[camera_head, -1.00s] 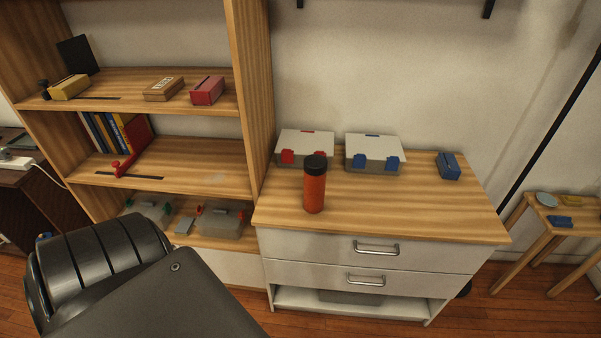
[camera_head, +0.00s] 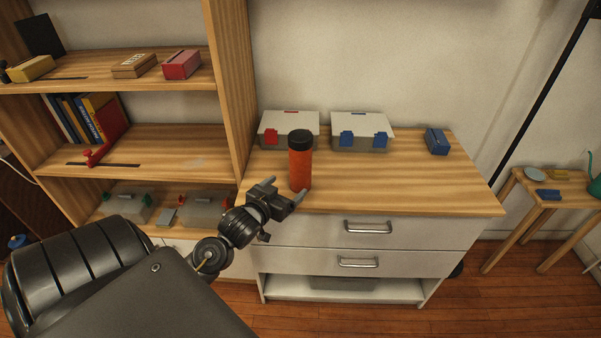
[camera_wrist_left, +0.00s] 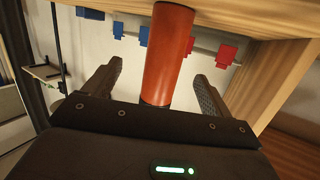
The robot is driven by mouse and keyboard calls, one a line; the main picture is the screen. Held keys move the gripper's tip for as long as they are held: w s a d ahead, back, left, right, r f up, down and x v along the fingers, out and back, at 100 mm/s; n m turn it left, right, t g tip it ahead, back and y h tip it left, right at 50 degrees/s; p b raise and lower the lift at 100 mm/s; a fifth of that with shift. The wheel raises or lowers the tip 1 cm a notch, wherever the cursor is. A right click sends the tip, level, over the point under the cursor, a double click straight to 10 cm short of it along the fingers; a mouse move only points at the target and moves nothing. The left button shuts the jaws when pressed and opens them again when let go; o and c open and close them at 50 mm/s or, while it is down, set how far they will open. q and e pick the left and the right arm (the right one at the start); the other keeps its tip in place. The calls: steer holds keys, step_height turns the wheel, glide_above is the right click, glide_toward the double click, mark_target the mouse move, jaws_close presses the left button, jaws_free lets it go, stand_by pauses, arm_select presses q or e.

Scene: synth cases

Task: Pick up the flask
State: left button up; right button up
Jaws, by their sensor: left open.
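The flask (camera_head: 300,168) is an orange-red cylinder with a black cap. It stands upright near the front left edge of the wooden dresser top in the head view. My left gripper (camera_head: 287,194) is at its lower front left, with the fingers pointing toward it. In the left wrist view the flask (camera_wrist_left: 168,58) lies between the two spread fingers of the left gripper (camera_wrist_left: 158,85), with gaps on both sides. The gripper is open and holds nothing. My right gripper is in neither view.
Behind the flask on the dresser top (camera_head: 400,190) stand a box with red latches (camera_head: 275,136) and a box with blue latches (camera_head: 360,142). A small blue object (camera_head: 437,141) lies at the right. A shelf unit's side panel (camera_head: 229,90) rises at the left.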

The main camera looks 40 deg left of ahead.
mark_target(293, 155)
arm_select(q)
steer(key=r, duration=0.2)
steer(key=w+a+r+t, duration=0.1)
steer(key=r, duration=0.1)
steer(key=a+r+t, duration=0.1)
steer(key=r, duration=0.1)
steer(key=shift+w+r, duration=0.15)
steer(key=shift+w, duration=0.15)
steer(key=shift+w+a+p, duration=0.2)
steer(key=shift+w+a, duration=0.05)
steer(key=shift+w, duration=1.15)
steer(key=shift+w+a+p, duration=0.2)
steer(key=shift+w, duration=1.15)
steer(key=shift+w, duration=0.25)
steer(key=w+p, duration=0.1)
steer(key=w, duration=0.2)
steer(key=shift+w+a, duration=0.15)
steer(key=shift+w, duration=0.2)
steer(key=shift+w+f, duration=0.2)
steer(key=shift+w, duration=0.3)
steer(key=shift+a, duration=0.1)
steer(key=c, duration=1.6)
